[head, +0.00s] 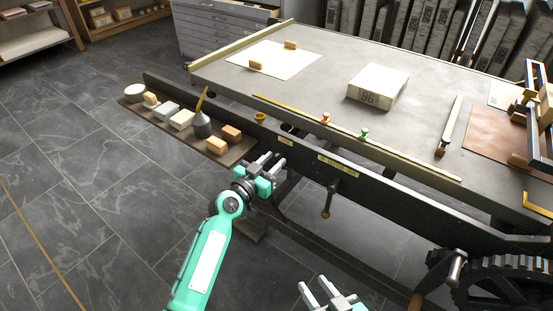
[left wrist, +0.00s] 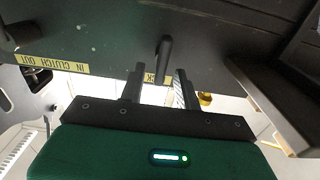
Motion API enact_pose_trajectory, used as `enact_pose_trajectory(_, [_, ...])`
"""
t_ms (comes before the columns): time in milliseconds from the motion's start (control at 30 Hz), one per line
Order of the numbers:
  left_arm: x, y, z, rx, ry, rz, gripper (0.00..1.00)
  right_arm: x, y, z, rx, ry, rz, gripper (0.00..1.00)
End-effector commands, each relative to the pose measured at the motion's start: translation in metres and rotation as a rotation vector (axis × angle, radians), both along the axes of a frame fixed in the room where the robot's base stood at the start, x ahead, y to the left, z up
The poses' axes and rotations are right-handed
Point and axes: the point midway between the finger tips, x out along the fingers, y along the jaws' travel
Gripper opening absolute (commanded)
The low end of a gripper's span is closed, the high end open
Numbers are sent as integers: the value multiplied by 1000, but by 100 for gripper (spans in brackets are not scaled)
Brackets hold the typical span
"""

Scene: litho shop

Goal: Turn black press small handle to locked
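The black small handle (left wrist: 165,55) juts from the dark side rail of the press in the left wrist view. A yellow label (left wrist: 152,77), partly hidden and ending in "CK", is beside it. In the head view the handle (head: 287,128) is small and dark at the rail, above a yellow label (head: 285,141). My left gripper (head: 272,164) is open and empty, just below and in front of that label. In the left wrist view its two fingers (left wrist: 159,88) are apart, with the handle beyond the gap. My right gripper (head: 319,292) is open and empty at the bottom edge.
A longer lever (head: 328,200) hangs below the clutch label (head: 338,166). A gear (head: 505,285) stands lower right.

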Motion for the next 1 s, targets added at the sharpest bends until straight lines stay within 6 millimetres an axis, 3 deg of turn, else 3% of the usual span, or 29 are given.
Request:
enact_pose_trajectory(200, [16, -12, 0, -1, 1, 0, 33, 0, 3, 1, 17, -25, -1, 36])
enact_pose_trajectory(500, [18, -13, 0, 1, 1, 0, 33, 0, 3, 0, 19, -27, -1, 36])
enact_pose_trajectory(700, [18, -13, 0, 1, 1, 0, 0, -1, 3, 0, 18, -26, 0, 36])
enact_pose_trajectory(1000, [17, -13, -2, -1, 5, 0, 0, -1, 3, 1, 18, -26, 0, 36])
